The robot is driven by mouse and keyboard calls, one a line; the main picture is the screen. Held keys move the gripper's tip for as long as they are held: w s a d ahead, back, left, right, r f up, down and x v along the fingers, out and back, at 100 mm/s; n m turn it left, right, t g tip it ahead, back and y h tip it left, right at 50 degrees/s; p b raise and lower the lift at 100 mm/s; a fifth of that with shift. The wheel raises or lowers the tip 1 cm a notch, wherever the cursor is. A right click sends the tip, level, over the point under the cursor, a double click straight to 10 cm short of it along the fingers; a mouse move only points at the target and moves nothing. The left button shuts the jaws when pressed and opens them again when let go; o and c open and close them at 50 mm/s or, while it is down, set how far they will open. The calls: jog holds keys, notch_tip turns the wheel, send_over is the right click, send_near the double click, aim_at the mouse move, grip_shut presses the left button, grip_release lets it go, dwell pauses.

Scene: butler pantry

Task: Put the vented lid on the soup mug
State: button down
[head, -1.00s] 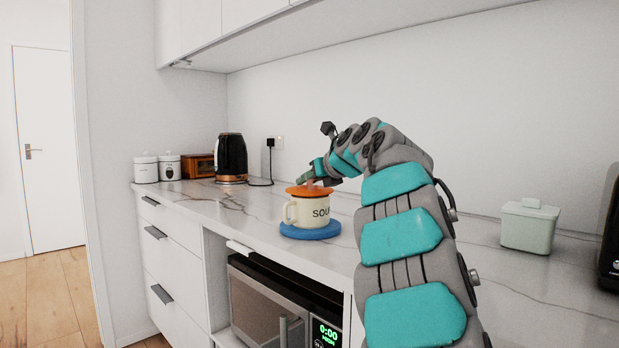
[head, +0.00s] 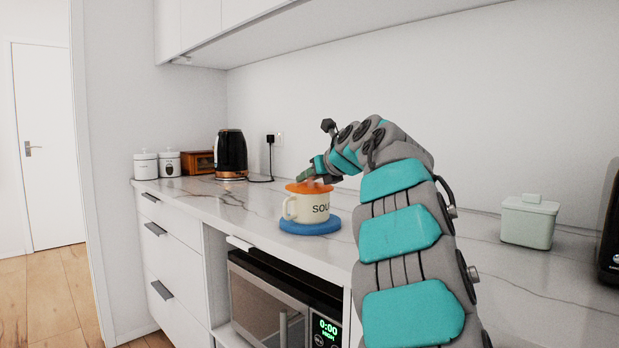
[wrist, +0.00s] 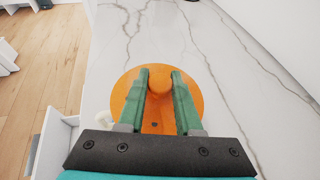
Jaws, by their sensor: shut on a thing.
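The cream soup mug (head: 306,207) with dark "SOUP"-like lettering stands upright on a round blue mat (head: 298,229) on the counter. Its handle points left and also shows in the wrist view (wrist: 105,118). The orange vented lid (head: 309,187) lies over the mug's mouth and appears to touch the rim.
A black kettle (head: 231,153), white canisters (head: 145,166) and a wooden box (head: 199,163) stand at the back left. A pale green lidded container (head: 529,222) stands at the right. A microwave (head: 268,310) sits below the counter. The marble around the mat is clear.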

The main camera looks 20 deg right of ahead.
jog(key=shift+s+f, duration=0.15)
jog(key=shift+f, duration=0.35)
dwell(0.3)
jog(key=c, duration=0.5)
grip_release()
jog(key=shift+r, duration=0.1)
jog(key=shift+s, duration=0.1)
jog(key=shift+b+v, duration=0.5)
jog(key=shift+v, duration=3.35)
jog(key=shift+d+r, duration=0.1)
jog(key=shift+r, duration=0.1)
